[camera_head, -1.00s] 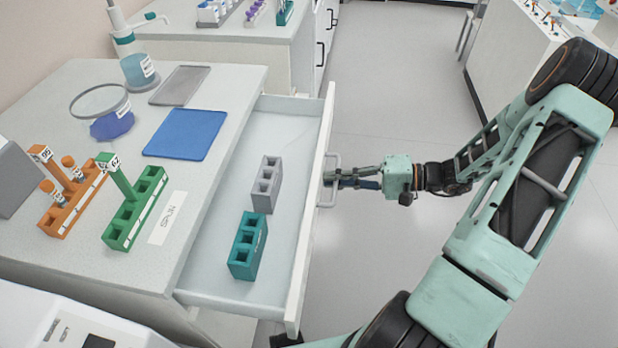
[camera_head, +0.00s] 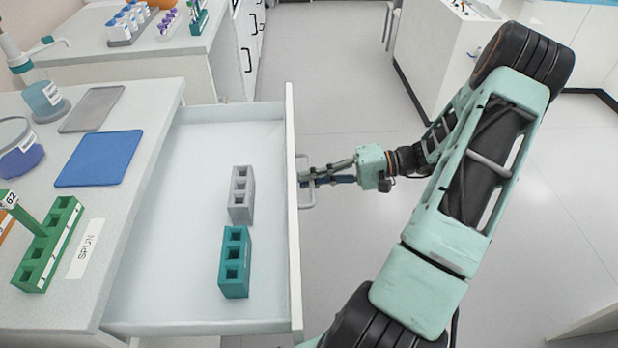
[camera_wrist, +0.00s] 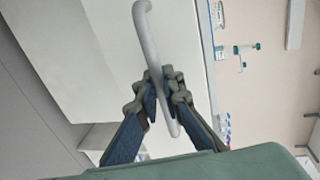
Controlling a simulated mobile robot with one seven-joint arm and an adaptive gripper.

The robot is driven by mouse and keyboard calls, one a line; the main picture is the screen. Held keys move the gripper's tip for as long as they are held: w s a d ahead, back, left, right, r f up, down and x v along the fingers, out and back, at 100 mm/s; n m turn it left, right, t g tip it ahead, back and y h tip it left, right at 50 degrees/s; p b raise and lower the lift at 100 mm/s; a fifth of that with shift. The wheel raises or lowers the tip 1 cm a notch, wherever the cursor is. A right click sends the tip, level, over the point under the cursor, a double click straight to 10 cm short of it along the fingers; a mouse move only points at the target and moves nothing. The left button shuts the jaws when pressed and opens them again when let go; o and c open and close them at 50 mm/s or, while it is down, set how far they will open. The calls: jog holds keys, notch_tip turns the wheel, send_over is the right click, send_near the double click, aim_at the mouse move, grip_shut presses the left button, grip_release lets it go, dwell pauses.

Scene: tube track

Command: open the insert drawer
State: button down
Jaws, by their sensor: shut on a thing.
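The insert drawer (camera_head: 190,290) stands pulled out from the bench, with its white front panel (camera_head: 292,240) on the right side. Inside it lie a grey insert block (camera_head: 242,195) and a teal insert block (camera_head: 234,262), each with several square holes. My gripper (camera_head: 308,178) is at the drawer's handle from the outside. In the wrist view my gripper (camera_wrist: 163,90) is shut on the grey bar handle (camera_wrist: 150,45), with a finger on either side of the bar.
The bench top holds a blue mat (camera_head: 100,158), a grey mat (camera_head: 92,108), a green rack (camera_head: 48,245), a "SPUN" label (camera_head: 86,248) and a blue-liquid vessel (camera_head: 45,100). Another bench (camera_head: 150,55) with tube racks stands behind. The floor (camera_head: 350,90) right of the drawer is clear.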

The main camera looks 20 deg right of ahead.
jog(key=c, duration=2.3)
grip_release()
jog(key=shift+c, duration=0.2)
jog(key=v, duration=1.2)
